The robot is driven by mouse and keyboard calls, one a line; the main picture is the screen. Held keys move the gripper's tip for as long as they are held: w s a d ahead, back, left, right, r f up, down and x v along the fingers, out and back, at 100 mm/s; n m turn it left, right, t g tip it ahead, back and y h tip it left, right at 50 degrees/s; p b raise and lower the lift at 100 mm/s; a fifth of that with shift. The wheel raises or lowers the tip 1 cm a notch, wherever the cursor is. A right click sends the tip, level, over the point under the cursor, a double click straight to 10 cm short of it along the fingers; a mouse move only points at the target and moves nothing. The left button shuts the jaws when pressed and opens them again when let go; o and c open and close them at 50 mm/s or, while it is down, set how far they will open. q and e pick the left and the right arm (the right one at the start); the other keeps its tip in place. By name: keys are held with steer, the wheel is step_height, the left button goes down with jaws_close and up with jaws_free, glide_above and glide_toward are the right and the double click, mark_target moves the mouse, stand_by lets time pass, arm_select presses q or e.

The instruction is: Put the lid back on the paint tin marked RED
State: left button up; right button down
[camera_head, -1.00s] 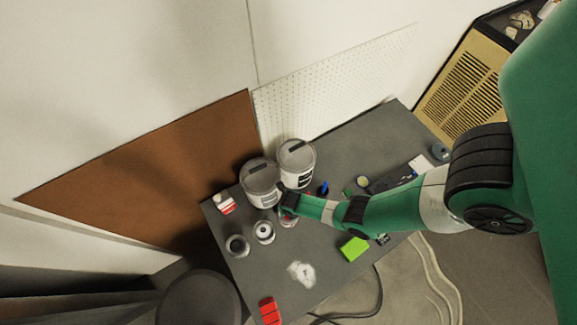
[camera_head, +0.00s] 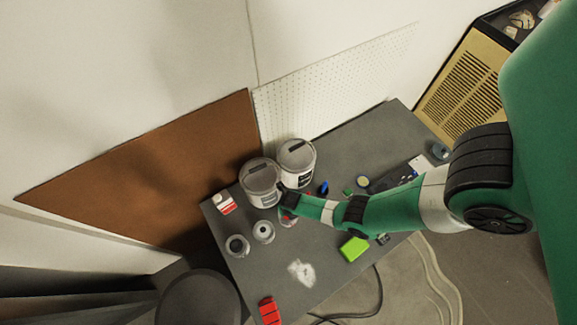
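Three small tins stand in a row on the grey table (camera_head: 335,240). The left tin (camera_head: 237,246) and the middle tin (camera_head: 263,232) are pale with dark centres. The third tin (camera_head: 288,220), with a reddish tint, is partly hidden under my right gripper (camera_head: 283,207). My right arm comes in from the right, and its gripper is right over or beside this third tin. The fingers are too small and dark to tell whether they are open or shut. No RED marking is readable, and I cannot make out a loose lid for certain. My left gripper is not in view.
Two large grey-lidded paint cans (camera_head: 260,182) (camera_head: 297,162) stand close behind the gripper. A red-and-white carton (camera_head: 224,204) is at the left edge. A green sponge (camera_head: 354,249), a blue item (camera_head: 323,188) and a red block (camera_head: 270,310) lie around. The front-middle table is mostly clear.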

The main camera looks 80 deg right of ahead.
steer(key=shift+c, duration=0.6)
jaws_free()
step_height(320, 180, up, 7)
steer(key=p, duration=0.7)
stand_by(0.3)
jaws_close()
stand_by(0.4)
